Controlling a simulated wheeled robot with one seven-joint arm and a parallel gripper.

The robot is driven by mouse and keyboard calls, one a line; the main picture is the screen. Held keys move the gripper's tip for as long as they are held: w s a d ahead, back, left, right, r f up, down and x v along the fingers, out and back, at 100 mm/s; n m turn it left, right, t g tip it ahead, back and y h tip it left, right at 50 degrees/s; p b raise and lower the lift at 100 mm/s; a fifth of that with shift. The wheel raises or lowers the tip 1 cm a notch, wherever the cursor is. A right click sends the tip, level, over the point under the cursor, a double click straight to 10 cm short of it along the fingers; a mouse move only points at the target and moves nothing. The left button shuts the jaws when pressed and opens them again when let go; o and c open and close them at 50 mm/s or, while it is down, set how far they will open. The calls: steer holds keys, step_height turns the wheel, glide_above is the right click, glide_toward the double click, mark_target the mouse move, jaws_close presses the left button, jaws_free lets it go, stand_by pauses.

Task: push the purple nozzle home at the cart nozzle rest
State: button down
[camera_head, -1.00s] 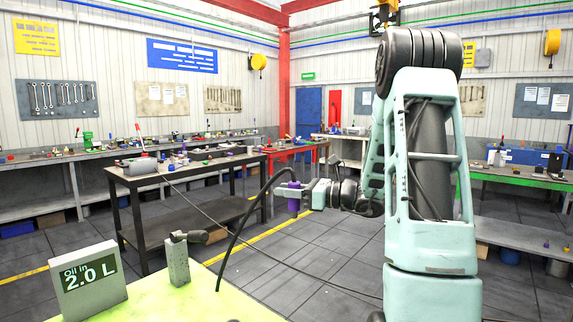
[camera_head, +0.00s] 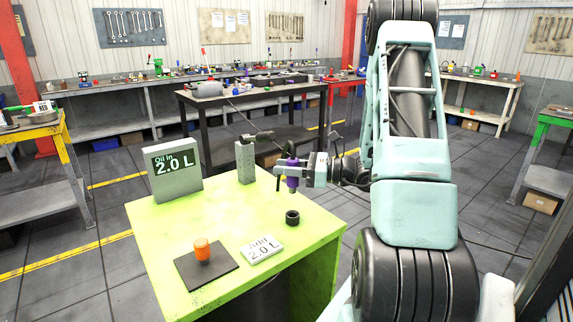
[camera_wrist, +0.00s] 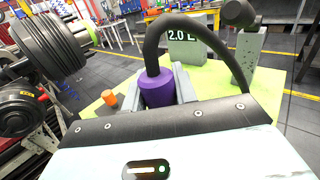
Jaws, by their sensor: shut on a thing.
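The purple nozzle (camera_head: 292,182) hangs upright in my gripper (camera_head: 293,172), with a thin black hose at its top. In the wrist view the purple nozzle (camera_wrist: 158,90) sits between the two grey fingers of my gripper (camera_wrist: 160,84), and the hose arches up to the right. A short black ring-shaped socket (camera_head: 292,217), seemingly the nozzle rest, stands on the lime-green cart top (camera_head: 215,225). The nozzle's lower end appears just above the socket and apart from it. In the wrist view the socket is hidden.
On the cart stand an "Oil in 2.0 L" sign (camera_head: 175,173), a grey post (camera_head: 245,161), an orange cap (camera_head: 202,250) on a dark mat (camera_head: 190,277) and an "Add 2.0 L" card (camera_head: 262,250). A dark workbench (camera_head: 225,101) is behind. The cart top around the socket is mostly clear.

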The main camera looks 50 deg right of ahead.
steer(key=shift+d+f+b, duration=0.1)
steer(key=shift+f+b, duration=1.8)
steer(key=shift+f, duration=0.85)
steer(key=shift+f, duration=0.25)
steer(key=shift+f+b, duration=1.3)
steer(key=shift+f, duration=0.35)
steer(key=c, duration=1)
jaws_free()
steer(key=shift+c, duration=0.2)
steer(key=b+v, duration=0.1)
steer(key=v, duration=1.6)
steer(key=shift+s+b, duration=0.2)
steer(key=shift+b, duration=0.2)
